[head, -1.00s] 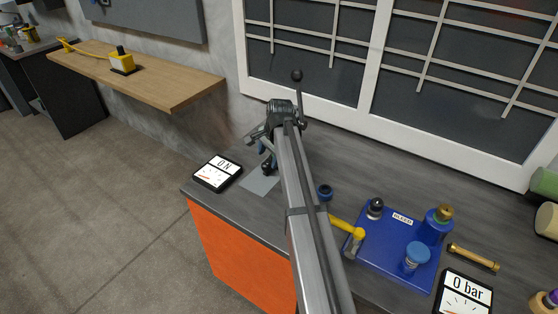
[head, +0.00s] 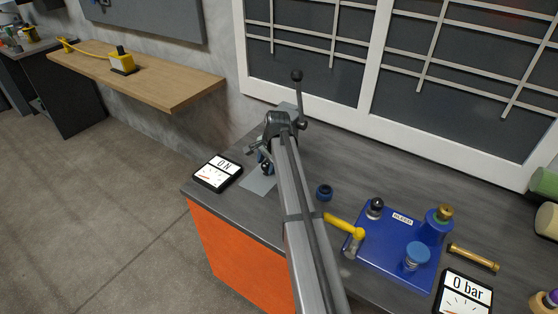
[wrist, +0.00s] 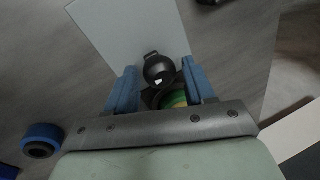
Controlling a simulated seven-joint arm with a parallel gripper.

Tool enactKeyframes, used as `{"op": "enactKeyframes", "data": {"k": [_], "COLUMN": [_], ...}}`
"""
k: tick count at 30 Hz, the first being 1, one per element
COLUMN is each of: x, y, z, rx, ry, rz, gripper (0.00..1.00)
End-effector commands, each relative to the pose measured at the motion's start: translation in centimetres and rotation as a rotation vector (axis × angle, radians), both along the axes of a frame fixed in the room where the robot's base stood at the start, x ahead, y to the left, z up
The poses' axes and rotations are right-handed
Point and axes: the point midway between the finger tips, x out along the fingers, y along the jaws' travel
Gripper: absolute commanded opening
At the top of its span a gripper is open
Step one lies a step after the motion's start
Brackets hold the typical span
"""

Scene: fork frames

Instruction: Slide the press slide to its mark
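The press stands at the back of the bench behind my arm, with a ball-ended lever (head: 297,76); my arm hides most of it. I cannot clearly make out the press slide or its mark. A dark round knob (head: 266,167) shows beside a pale grey plate (head: 259,186). In the wrist view the knob (wrist: 160,70) lies between the tips of my gripper (wrist: 160,85), and the plate (wrist: 125,30) extends beyond it. The blue fingers are apart on both sides of the knob; I see no clear grip. A green and yellow round part shows partly behind the right finger.
A gauge reading 0 N (head: 217,173) lies at the bench's left edge.

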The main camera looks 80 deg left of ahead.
Motion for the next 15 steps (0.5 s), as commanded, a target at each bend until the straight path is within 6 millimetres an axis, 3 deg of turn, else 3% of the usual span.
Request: {"op": "enactKeyframes", "data": {"k": [2,13,15], "x": [0.0,0.01,0.0], "y": [0.0,0.0,0.0], "z": [0.01,0.02,0.02], "rx": [0.0,0.0,0.0], "ry": [0.0,0.0,0.0], "rz": [0.0,0.0,0.0], "gripper": [0.46,0.1,0.08]}}
